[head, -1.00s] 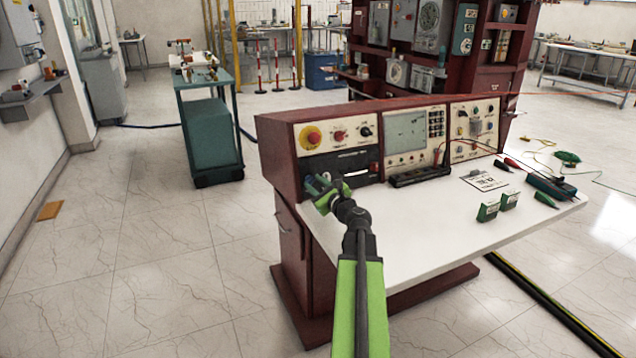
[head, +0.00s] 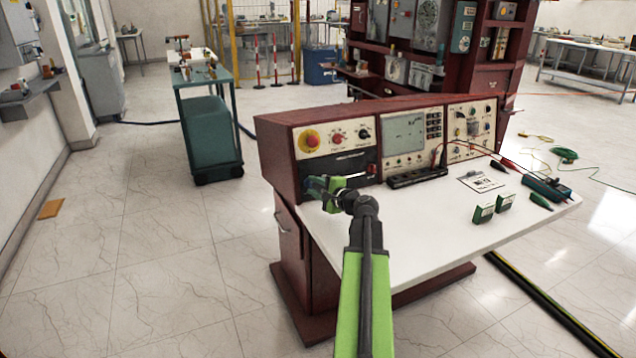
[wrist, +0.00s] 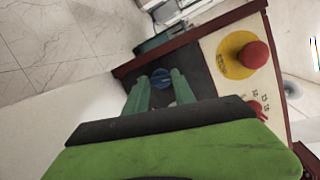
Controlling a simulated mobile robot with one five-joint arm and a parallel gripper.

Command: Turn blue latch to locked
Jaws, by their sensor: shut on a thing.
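The blue latch (wrist: 162,78) sits on the dark lower left panel of the console. In the wrist view its round blue face shows between the tips of my two green fingers. My gripper (wrist: 160,86) is shut on it; the fingers stay a latch's width apart. In the head view my gripper (head: 312,186) is at the left end of the console front, just above the white desk top, and hides the latch. I cannot tell from the latch's face whether it stands at locked.
Above the latch is a red emergency button on a yellow disc (head: 309,139), also close in the wrist view (wrist: 252,55). The white desk top (head: 400,240) is free near my arm. Green blocks (head: 483,214) and a meter (head: 546,188) stand farther right.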

